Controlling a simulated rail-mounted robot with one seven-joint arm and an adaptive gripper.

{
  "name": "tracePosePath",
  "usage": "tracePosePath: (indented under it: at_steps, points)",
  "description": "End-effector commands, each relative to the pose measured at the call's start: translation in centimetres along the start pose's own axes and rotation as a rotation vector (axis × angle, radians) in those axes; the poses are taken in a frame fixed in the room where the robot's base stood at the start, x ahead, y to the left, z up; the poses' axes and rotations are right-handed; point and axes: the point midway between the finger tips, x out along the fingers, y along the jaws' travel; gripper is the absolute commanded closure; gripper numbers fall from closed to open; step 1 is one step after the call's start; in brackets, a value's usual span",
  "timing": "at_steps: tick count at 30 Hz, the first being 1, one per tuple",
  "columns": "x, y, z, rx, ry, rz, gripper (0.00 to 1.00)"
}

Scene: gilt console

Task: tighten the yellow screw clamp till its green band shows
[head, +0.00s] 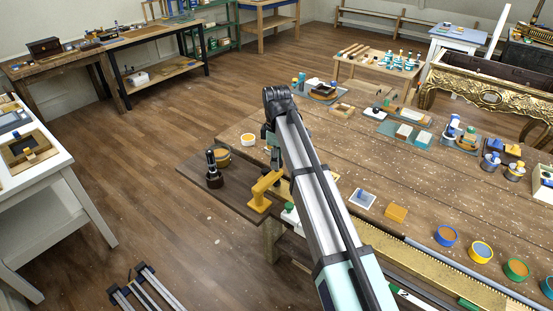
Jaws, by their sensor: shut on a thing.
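The yellow screw clamp (262,193) stands at the near left corner of the long wooden workbench, at the edge of a dark board. My arm reaches up from the bottom right and bends down over the clamp. My gripper (273,158) shows only in part, dark and small, just above the clamp's upper end, with my arm covering its right side. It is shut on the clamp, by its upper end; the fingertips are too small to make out. The screw is mostly hidden, and I cannot see a green band on it.
A dark bottle-like tool (213,170) and a yellow-brown tin (222,157) stand left of the clamp on the dark board (188,166). A white pot (248,140) is behind. Open floor lies to the left.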

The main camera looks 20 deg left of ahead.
Motion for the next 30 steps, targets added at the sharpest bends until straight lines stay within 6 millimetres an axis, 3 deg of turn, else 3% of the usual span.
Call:
tracePosePath:
  at_steps: [30]
  points:
    - [-0.45, 0.25, 0.02, 0.968, 0.004, 0.006, 0.93]
